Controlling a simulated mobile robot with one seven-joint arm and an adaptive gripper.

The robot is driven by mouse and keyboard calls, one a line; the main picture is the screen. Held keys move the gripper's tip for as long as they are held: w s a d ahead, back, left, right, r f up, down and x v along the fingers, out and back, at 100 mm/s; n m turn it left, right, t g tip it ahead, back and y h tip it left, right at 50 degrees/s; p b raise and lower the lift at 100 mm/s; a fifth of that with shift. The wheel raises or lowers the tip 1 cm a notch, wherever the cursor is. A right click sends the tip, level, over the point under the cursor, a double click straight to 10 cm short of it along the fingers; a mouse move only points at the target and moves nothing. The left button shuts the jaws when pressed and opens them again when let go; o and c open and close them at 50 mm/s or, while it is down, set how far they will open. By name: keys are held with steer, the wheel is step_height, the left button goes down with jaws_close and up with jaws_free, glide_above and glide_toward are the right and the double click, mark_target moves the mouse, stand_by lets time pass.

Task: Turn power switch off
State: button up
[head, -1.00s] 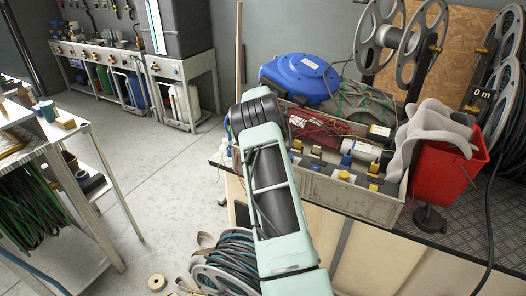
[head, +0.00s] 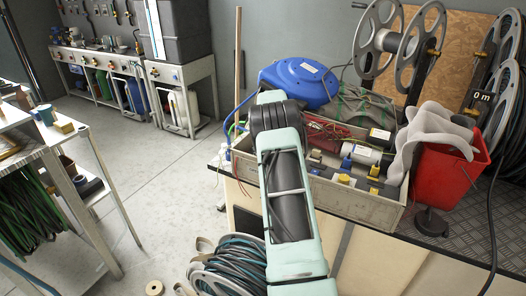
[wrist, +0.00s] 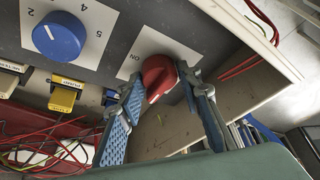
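In the wrist view, a red knob (wrist: 158,77) sits on a white square plate (wrist: 172,48) marked "ON". My gripper (wrist: 160,80) has one finger on each side of the knob, with the fingertips close to its sides. I cannot tell whether both fingers touch it. The word "ON" is left of the knob in the picture, and the knob's far side is partly hidden. In the head view my arm reaches up and away. My gripper and the red knob do not show there.
A blue knob (wrist: 59,35) on a numbered plate is left of the red knob. Yellow connectors (wrist: 66,95) and red wires (wrist: 50,140) are nearby. In the head view, a grey crate (head: 335,196) of parts, a blue reel (head: 300,80) and a red bin (head: 450,178) stand beyond my arm.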

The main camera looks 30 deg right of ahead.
steer(key=o, duration=0.4)
steer(key=shift+d, duration=0.1)
steer(key=shift+c, duration=0.2)
steer(key=v, duration=1.2)
